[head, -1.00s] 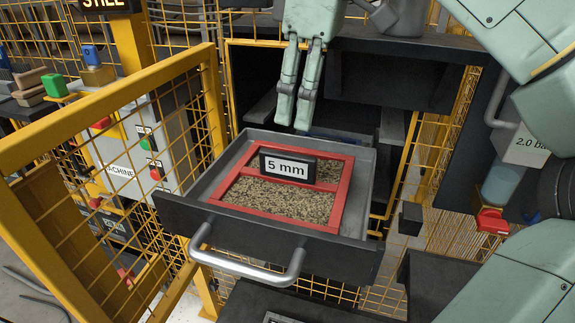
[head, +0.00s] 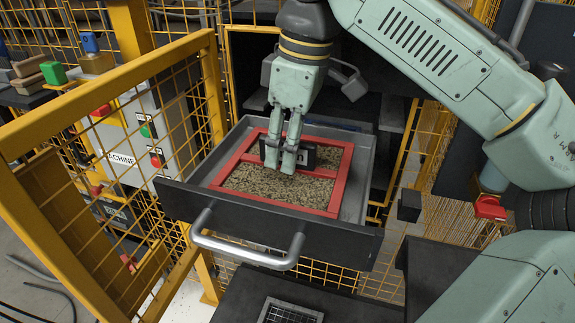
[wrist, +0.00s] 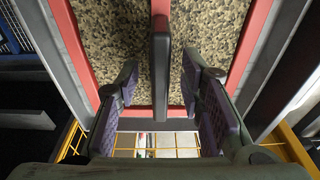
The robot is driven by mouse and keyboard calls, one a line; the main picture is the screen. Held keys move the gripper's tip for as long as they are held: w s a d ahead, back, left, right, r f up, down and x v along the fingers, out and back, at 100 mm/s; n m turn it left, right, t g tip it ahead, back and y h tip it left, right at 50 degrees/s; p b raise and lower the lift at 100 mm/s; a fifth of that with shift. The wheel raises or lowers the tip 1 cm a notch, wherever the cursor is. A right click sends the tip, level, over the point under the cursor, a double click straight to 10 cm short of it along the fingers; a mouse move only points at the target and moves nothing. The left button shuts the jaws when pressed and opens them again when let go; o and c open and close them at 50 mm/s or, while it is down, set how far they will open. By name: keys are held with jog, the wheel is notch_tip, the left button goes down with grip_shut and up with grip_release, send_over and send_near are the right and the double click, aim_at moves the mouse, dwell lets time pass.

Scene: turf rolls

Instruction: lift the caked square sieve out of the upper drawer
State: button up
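The caked sieve (head: 344,180) is a red square frame with a crossbar, its mesh covered in tan-brown grit. It lies flat in the pulled-out upper drawer (head: 330,240), which has a silver bar handle. A black block (head: 305,157) labelled "5 mm" stands on the sieve, its label now mostly hidden by my fingers. My gripper (head: 281,168) points down over the sieve at this block. In the wrist view the block's top edge (wrist: 161,75) runs between my two spread fingers, with a gap on each side. Contact depth cannot be told.
A yellow mesh gate (head: 110,150) stands open left of the drawer, near a control panel (head: 140,140). The dark cabinet opening lies behind the drawer. Below it, a dark surface (head: 350,308) bears a metal grid (head: 290,314). A red-tipped object (head: 489,208) is at right.

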jog(key=shift+f, duration=0.25)
dwell(0.4)
grip_shut()
dwell(0.4)
dwell(0.4)
